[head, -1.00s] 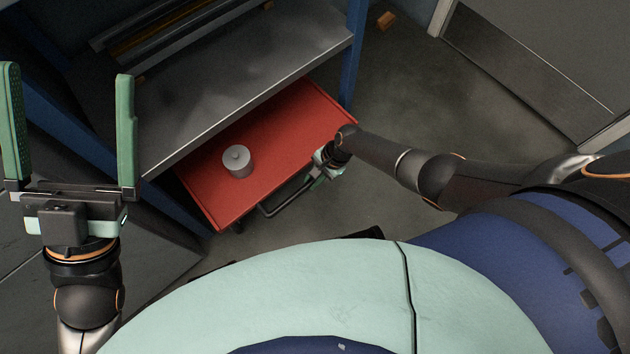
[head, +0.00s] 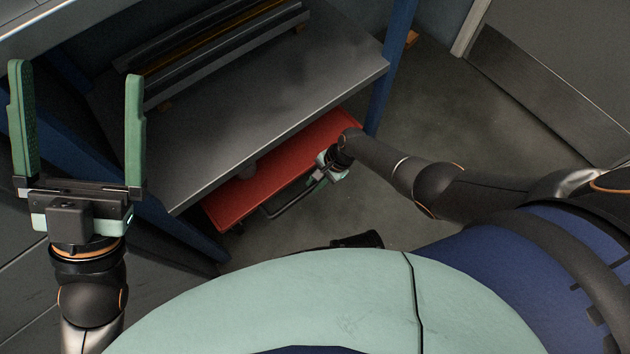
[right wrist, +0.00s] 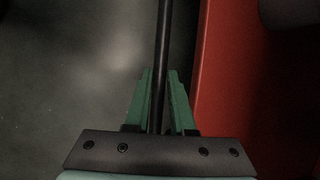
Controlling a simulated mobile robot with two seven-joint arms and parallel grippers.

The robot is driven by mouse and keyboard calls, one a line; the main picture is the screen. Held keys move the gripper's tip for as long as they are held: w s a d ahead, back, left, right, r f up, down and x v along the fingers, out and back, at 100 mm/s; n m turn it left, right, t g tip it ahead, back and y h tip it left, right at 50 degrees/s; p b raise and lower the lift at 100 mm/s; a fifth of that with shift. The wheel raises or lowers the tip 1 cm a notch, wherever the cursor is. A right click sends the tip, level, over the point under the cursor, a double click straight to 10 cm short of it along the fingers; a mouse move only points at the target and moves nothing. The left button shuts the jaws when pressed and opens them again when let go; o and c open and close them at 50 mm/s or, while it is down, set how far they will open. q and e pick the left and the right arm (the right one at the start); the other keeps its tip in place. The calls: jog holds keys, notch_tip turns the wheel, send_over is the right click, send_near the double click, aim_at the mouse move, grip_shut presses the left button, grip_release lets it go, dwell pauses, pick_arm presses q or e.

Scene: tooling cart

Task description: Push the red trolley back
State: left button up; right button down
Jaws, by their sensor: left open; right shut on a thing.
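The red trolley (head: 262,194) stands partly under the grey metal bench, with only its front strip showing in the head view. Its red side also shows at the right of the right wrist view (right wrist: 225,85). My right gripper (head: 318,179) is at the trolley's dark bar handle (head: 280,209). In the right wrist view its green fingers (right wrist: 158,95) are shut around the handle bar (right wrist: 163,45). My left gripper (head: 78,110) is open and empty, raised at the left.
The grey metal bench (head: 270,100) covers the back of the trolley and carries long dark rails (head: 215,50). Blue posts (head: 388,75) stand at its corners. Clear floor (head: 440,110) lies to the right, with a door (head: 560,70) beyond.

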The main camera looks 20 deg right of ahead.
jog(key=shift+w+a, duration=0.1)
jog(key=shift+w, duration=0.2)
jog(key=c, duration=0.8)
grip_release()
jog(key=shift+o, duration=0.2)
jog(key=shift+s, duration=0.1)
pick_arm(q)
jog(key=shift+m, duration=0.4)
jog(key=r+p, duration=0.6)
jog(key=shift+a+r, duration=0.1)
jog(key=shift+a, duration=0.3)
pick_arm(e)
jog(key=v, duration=0.7)
jog(key=shift+r, duration=0.3)
pick_arm(q)
jog(key=shift+d, duration=0.1)
jog(key=shift+s, duration=0.1)
pick_arm(e)
jog(key=shift+s, duration=0.1)
